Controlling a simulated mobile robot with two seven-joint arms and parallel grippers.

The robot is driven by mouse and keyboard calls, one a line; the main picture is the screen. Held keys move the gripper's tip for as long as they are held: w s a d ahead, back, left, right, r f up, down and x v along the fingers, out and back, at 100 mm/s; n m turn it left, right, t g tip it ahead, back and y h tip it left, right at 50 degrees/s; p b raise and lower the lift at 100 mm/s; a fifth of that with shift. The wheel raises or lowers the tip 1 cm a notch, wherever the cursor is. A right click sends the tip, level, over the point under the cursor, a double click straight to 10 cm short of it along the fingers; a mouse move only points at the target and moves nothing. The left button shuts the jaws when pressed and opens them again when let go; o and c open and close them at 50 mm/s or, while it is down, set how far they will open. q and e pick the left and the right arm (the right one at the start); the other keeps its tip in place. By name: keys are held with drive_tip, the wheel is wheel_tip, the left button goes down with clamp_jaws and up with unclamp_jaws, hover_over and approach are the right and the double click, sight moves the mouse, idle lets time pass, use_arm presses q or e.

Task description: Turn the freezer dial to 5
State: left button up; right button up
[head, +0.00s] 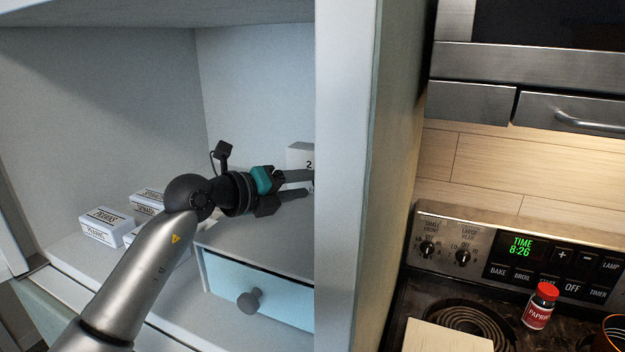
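A white block marked "2" (300,155) stands at the back right inside the pale compartment, partly cut off by the upright panel. It may be the freezer dial, but its knob and full scale are hidden. My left gripper (306,184) reaches into the compartment just below and in front of this block. Its two dark fingers are apart with a gap between them. The tips come close to the panel edge, and I cannot tell if they touch anything. My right gripper is not in view.
Several white labelled boxes (102,228) lie on the compartment floor at left. A blue-fronted drawer (280,293) with a round knob is below my gripper. The upright panel (342,200) separates the stove (455,250), with its dials, coil and paprika jar (540,308).

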use_arm(q)
drive_tip(key=shift+x, duration=1.25)
clamp_jaws()
